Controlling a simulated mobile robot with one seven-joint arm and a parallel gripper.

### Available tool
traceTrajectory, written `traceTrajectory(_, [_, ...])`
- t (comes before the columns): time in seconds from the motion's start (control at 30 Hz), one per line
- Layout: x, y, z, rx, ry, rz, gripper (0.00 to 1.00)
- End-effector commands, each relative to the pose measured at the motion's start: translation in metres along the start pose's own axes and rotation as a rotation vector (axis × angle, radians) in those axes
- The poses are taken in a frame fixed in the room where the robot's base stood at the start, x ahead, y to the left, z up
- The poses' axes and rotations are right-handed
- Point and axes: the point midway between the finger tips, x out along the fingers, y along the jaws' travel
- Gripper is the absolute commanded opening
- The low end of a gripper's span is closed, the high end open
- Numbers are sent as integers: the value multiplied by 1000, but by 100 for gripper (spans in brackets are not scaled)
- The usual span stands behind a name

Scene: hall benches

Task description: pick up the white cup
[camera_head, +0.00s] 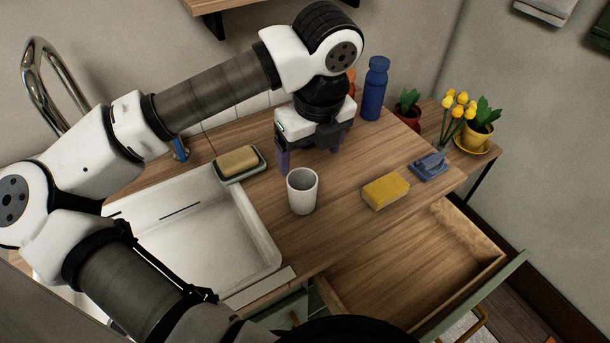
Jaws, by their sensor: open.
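The white cup (302,193) stands upright and empty on the wooden counter, right of the white sink. My gripper (309,161) is behind the cup in the picture, pointing down, with its two fingers apart. Nothing shows between the fingers. The left finger comes close to the cup's rim in the picture; I cannot tell the exact gap, but the cup is not between the fingers.
A yellow sponge (386,191) and a blue brush (430,167) lie right of the cup. A soap dish (240,166) sits by the sink (262,230). A blue bottle (375,89) and potted flowers (477,132) stand behind. An open empty drawer (420,265) juts out in front.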

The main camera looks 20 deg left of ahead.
Motion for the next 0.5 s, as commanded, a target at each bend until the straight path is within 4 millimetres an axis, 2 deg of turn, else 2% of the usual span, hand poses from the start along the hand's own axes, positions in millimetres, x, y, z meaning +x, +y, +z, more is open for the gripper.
traceTrajectory(0.3, [56, 1, 0, -2, 5, 2, 80])
traceTrajectory(0.5, [80, 1, 0, 0, 2, 1, 80])
